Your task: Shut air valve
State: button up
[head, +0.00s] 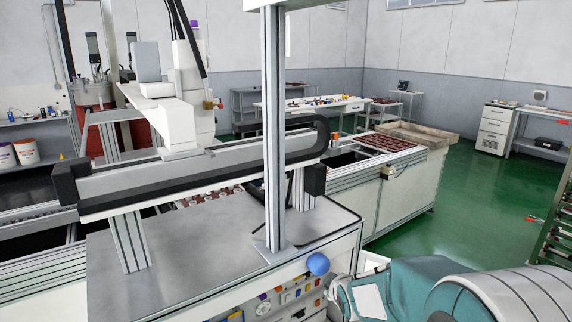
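No part is clearly marked as the air valve. A small brass and red fitting (209,104) sits on the side of the white dispensing head (188,95) above the conveyor; it may be a valve, but it is too small to tell its position. A round blue knob (318,264) sticks out at the front right corner of the grey machine table. Below it, a front panel (292,299) carries several coloured buttons and fittings, partly cut off by the bottom edge. My gripper is not in view.
An upright aluminium post (274,130) and a horizontal gantry beam (190,175) stand over the grey table (185,240). A conveyor with brown trays (385,143) runs to the right. Green floor (490,205) is open at the right, beside a rack (560,235).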

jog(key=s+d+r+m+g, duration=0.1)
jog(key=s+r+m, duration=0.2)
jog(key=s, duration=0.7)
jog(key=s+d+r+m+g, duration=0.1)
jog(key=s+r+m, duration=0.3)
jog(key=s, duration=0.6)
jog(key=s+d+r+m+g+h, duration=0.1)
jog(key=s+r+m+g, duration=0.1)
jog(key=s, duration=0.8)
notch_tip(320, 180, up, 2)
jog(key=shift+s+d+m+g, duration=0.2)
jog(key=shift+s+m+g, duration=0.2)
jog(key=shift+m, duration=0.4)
